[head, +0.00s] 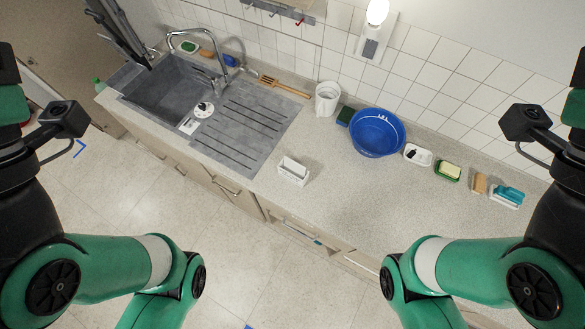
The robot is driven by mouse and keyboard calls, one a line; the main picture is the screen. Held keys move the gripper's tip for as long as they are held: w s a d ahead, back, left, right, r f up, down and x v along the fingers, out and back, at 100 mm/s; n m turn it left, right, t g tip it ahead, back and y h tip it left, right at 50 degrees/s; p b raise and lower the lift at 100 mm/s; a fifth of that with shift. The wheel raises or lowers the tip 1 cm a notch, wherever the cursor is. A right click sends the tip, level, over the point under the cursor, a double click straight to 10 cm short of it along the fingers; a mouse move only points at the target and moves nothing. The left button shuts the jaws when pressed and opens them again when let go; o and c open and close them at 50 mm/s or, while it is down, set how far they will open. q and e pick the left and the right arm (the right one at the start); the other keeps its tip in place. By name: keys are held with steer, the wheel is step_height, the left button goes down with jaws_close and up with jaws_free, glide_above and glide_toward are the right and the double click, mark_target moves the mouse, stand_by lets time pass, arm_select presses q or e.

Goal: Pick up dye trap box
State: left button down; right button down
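A small white open-topped box (294,172) with white sheets standing up in it rests on the speckled countertop, near its front edge and right of the sink's drainboard. I take it to be the dye trap box; its print is too small to read. It stands upright with clear counter around it. My two arms come in from the left and right edges, apart from the box. Neither gripper's fingers show.
A grey sink with drainboard (241,127) lies left. A white cup (327,98), blue basin (377,132), soap dish (447,171) and brushes (507,197) line the back wall. The counter (358,205) right of the box is clear. A tall faucet (216,58) rises behind the sink.

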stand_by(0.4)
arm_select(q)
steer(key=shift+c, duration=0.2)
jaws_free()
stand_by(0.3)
